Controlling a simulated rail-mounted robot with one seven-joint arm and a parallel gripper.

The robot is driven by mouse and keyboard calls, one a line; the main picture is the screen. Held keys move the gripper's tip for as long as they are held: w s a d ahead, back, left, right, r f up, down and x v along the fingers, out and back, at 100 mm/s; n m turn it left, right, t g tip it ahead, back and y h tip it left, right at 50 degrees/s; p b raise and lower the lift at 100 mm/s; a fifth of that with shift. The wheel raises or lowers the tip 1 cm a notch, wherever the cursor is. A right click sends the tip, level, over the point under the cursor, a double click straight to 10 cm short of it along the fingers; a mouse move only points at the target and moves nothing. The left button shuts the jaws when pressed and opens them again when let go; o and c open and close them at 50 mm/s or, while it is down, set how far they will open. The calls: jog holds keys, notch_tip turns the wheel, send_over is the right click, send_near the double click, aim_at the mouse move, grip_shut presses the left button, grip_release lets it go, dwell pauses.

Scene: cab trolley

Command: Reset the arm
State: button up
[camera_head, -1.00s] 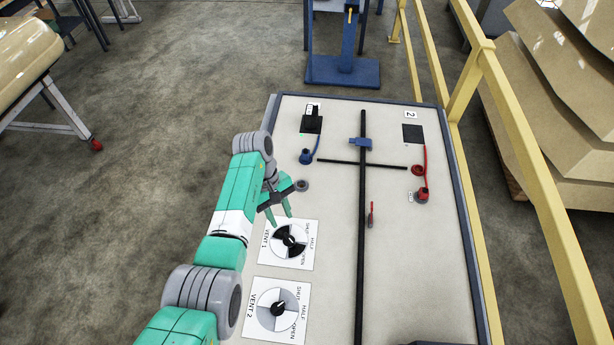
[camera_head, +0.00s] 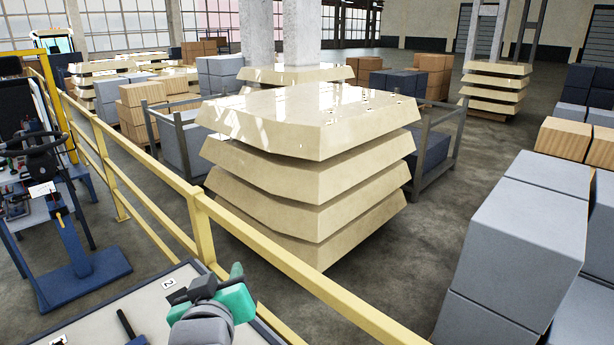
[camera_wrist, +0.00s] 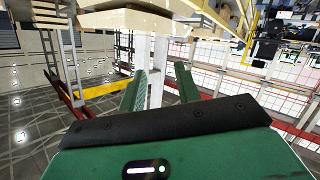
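In the wrist view, my gripper (camera_wrist: 160,84) shows two green fingers with a clear gap between them. It is open, with nothing between the fingers. In the head view, part of my grey and teal arm (camera_head: 205,312) shows at the bottom, over the right part of the white panel table (camera_head: 95,325). I cannot make out the fingertips there. A label marked 2 (camera_head: 168,284) shows on the table. Most of the table, with its vent dials, is out of the picture.
A yellow railing (camera_head: 203,230) runs close behind the table and my arm. Beyond it stands a stack of cream slabs (camera_head: 310,170). Grey boxes (camera_head: 510,255) are at the right. A blue stand (camera_head: 80,255) is at the left. Bare floor shows between slabs and boxes.

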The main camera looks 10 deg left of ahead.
jog(key=s+d+r+m+t+h+p, duration=0.15)
jog(key=s+d+r+m+t, duration=0.3)
jog(key=s+d+r, duration=0.7)
jog(key=s+d+r+m+t+h, duration=0.25)
jog(key=s+d+r+t, duration=0.5)
jog(key=r, duration=0.65)
notch_tip(320, 180, up, 23)
jog(key=d+g+p, duration=0.1)
jog(key=p, duration=2.3)
jog(key=shift+w+r+g+y, duration=0.2)
jog(key=shift+w+g+y, duration=0.1)
jog(key=shift+y, duration=0.1)
jog(key=shift+d, duration=0.1)
